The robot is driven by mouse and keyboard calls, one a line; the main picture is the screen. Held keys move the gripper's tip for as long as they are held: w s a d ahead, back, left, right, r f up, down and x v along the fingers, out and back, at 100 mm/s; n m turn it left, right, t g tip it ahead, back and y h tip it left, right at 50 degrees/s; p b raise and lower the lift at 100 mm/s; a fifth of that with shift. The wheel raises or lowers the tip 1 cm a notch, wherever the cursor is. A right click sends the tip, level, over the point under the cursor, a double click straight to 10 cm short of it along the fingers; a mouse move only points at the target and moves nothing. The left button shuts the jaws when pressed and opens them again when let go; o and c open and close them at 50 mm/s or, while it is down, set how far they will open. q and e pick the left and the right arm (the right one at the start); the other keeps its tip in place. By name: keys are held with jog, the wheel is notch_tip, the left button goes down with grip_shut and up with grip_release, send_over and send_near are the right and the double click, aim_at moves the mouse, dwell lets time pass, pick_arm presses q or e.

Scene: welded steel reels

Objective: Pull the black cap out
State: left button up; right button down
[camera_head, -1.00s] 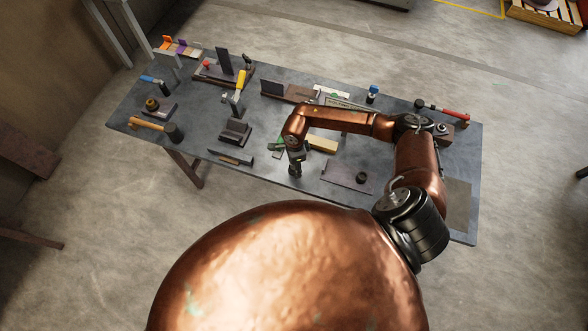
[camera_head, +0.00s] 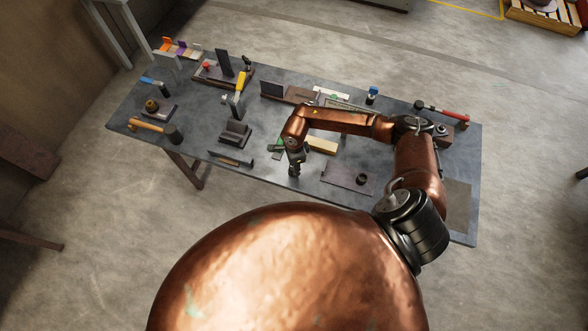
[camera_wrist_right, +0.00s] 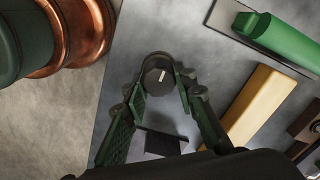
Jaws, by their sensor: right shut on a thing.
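My right gripper (camera_head: 295,172) is over the front middle of the grey workbench (camera_head: 250,180), pointing down. In the right wrist view its two green fingers (camera_wrist_right: 160,82) close in on either side of a dark round cap (camera_wrist_right: 156,78) with a short pale line on its top. The gripper is shut on this cap. In the head view the cap is too small and dark to tell from the fingertips. A dark square block (camera_wrist_right: 162,143) shows between the fingers nearer the palm. My left gripper is not in view.
A green-handled tool (camera_wrist_right: 275,35) and a yellowish wooden block (camera_head: 322,145) lie close to my right gripper. A brown plate with a dark round piece (camera_head: 361,179) lies to the right.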

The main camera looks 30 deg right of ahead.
jog(key=shift+r+p, duration=0.35)
jog(key=shift+r, duration=0.45)
dwell(0.6)
jog(key=shift+r+p, duration=1.3)
jog(key=shift+r, duration=1.1)
